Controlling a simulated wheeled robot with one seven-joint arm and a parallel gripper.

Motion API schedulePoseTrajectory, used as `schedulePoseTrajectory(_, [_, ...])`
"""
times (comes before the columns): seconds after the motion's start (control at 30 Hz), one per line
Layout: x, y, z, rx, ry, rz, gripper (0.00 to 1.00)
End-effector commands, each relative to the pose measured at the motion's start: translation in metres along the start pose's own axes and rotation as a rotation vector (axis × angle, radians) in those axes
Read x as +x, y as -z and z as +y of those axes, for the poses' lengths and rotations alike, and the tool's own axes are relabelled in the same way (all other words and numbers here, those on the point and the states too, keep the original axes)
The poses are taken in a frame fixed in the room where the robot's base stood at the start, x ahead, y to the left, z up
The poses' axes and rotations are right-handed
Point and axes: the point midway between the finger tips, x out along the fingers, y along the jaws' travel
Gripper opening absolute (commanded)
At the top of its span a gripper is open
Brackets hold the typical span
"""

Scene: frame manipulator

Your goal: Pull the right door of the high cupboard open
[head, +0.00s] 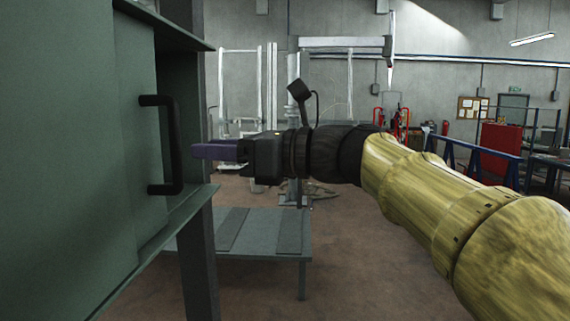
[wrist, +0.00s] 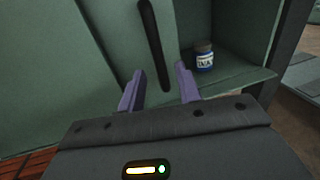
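The high cupboard (head: 60,160) is grey-green and fills the left of the head view. Its door panel (head: 140,130) carries a black upright bar handle (head: 172,145). My gripper (head: 198,151) has purple fingers pointing left at the handle's middle, with a small gap showing to the bar. In the wrist view the handle (wrist: 153,45) runs down between the two spread fingertips of my gripper (wrist: 160,72). The fingers are open and do not close on the bar. To the right of the door panel's edge, part of the cupboard's inside is open to view.
A small jar with a blue label (wrist: 204,57) stands on the cupboard shelf (wrist: 235,75) right of the door panel. A dark post (head: 198,260) stands beside the cupboard. A low grey-green table (head: 262,230) is behind and below my gripper.

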Motion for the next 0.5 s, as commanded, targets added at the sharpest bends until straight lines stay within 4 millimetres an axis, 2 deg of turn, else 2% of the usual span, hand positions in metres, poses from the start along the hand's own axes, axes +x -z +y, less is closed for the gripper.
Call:
schedulePoseTrajectory(0.3, [-0.064, 0.003, -0.002, -0.001, 0.003, 0.0, 0.34])
schedulePoseTrajectory(0.5, [-0.094, 0.002, -0.003, 0.0, 0.002, 0.0, 0.34])
